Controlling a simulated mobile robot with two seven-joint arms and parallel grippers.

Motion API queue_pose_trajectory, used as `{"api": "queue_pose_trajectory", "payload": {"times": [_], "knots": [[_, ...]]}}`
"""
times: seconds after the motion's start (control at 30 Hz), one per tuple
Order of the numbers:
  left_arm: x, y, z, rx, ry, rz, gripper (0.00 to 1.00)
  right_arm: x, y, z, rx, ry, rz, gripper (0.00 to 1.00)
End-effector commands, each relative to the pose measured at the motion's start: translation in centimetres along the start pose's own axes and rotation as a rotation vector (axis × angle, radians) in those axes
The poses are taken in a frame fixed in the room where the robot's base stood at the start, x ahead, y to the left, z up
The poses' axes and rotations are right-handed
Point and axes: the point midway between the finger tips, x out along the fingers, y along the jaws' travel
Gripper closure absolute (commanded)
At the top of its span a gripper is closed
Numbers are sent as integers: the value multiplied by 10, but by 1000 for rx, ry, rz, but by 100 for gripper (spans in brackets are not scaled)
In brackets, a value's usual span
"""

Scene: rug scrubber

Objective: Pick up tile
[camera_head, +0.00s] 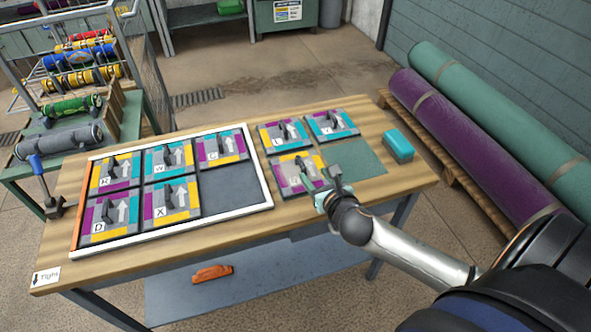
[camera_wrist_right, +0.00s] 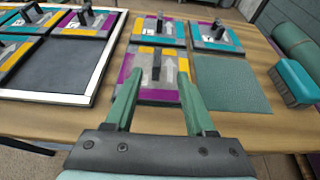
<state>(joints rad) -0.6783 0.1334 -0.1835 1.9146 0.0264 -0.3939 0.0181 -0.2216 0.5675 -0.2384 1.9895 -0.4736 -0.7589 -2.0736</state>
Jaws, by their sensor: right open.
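Outside the frame, a tile (camera_head: 289,160) with a dark upright handle lies nearest the table's front, partly hidden by my right gripper (camera_head: 318,182). In the right wrist view this tile (camera_wrist_right: 165,93) is purple, yellow and grey with a pale arrow, and its handle stands between the fingers. My right gripper (camera_wrist_right: 159,76) is open, with nothing held. Two more loose tiles, (camera_head: 283,135) and (camera_head: 331,124), lie behind it. The white-edged frame (camera_head: 272,190) holds several lettered tiles and has one bare grey space at its lower right. My left gripper is not in view.
A teal-green mat (camera_head: 358,158) lies bare to the right of the near tile. A teal brush (camera_head: 398,145) stands at the table's right end. Rolled rugs (camera_head: 465,140) lie beyond the right side.

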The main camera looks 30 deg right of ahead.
Motion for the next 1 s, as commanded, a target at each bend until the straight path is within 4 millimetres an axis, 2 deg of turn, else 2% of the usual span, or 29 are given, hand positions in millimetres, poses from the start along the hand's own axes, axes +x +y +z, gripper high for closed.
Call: {"api": "queue_pose_trajectory", "payload": {"times": [0.03, 0.2, 0.53, 0.8, 1.0], "knots": [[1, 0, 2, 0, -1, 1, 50, 11, 0, 0, 3, -2, -1, 45], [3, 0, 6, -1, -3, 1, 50, 40, 1, -1, 5, 0, 0, 45], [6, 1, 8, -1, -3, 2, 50, 64, 2, -3, 8, 1, 1, 45], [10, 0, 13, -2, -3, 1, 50, 100, 6, -6, 7, 1, 1, 45], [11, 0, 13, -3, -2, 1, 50, 107, 6, -6, 5, 2, 2, 45]]}}
